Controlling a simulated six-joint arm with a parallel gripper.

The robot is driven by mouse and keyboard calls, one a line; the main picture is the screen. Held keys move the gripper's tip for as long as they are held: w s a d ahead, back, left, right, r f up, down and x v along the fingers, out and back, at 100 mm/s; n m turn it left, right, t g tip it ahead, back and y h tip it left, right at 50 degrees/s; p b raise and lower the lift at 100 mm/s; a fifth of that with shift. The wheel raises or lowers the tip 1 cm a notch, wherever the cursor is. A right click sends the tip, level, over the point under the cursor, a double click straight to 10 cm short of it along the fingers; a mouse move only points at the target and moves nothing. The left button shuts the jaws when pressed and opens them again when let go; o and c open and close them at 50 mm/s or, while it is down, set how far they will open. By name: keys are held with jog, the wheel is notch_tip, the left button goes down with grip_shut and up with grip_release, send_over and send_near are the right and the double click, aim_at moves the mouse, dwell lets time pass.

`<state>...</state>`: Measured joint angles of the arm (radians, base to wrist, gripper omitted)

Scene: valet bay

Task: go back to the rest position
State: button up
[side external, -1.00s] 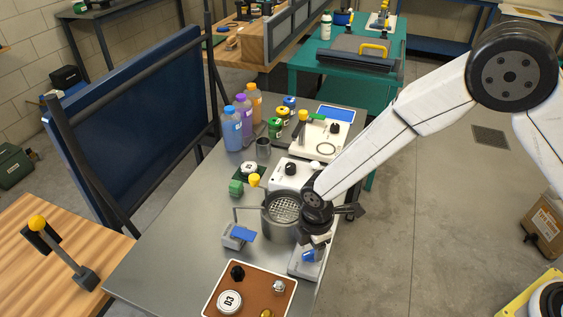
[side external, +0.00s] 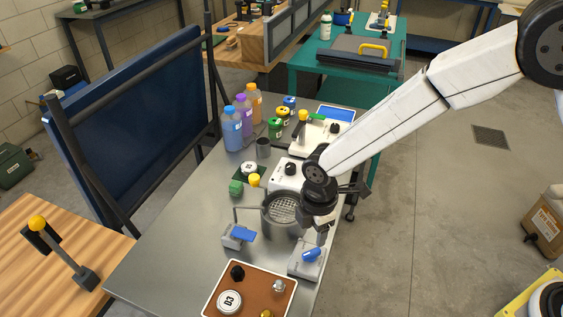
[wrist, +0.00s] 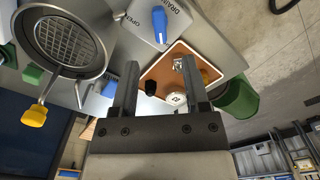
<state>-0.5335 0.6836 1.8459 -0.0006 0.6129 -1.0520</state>
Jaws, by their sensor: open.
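My gripper (side external: 320,226) hangs above the right edge of the steel bench (side external: 165,255), just right of the basket pot. In the wrist view my gripper (wrist: 156,70) has its two dark fingers apart with nothing between them. The grey pot with a mesh basket (side external: 283,210) stands on the bench; it also shows at the upper left of the wrist view (wrist: 70,40). A grey box with a blue lever (side external: 311,254) sits below my gripper, and in the wrist view its blue lever (wrist: 160,25) shows beyond the fingers.
A brown panel (side external: 255,285) with knobs lies at the bench front. A second blue-lever box (side external: 238,235) stands left of the pot. Bottles (side external: 232,128) and jars stand at the back. A dark blue board (side external: 135,120) rises on the left.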

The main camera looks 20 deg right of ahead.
jog(key=shift+d+r+m, duration=0.3)
jog(key=shift+d, duration=0.2)
jog(key=s+d+r+m+t, duration=0.1)
jog(key=s+d+r+m, duration=0.1)
jog(key=d+m, duration=0.4)
jog(key=s+d+r+m, duration=0.3)
jog(key=s+d+m, duration=0.1)
jog(key=d, duration=0.4)
jog(key=s+d+r+m+t, duration=0.1)
jog(key=s+d+r+m, duration=0.2)
jog(key=d+m, duration=0.4)
jog(key=shift+s+d+m+t, duration=0.25)
jog(key=shift+s+m+t, duration=0.05)
jog(key=shift+s, duration=0.2)
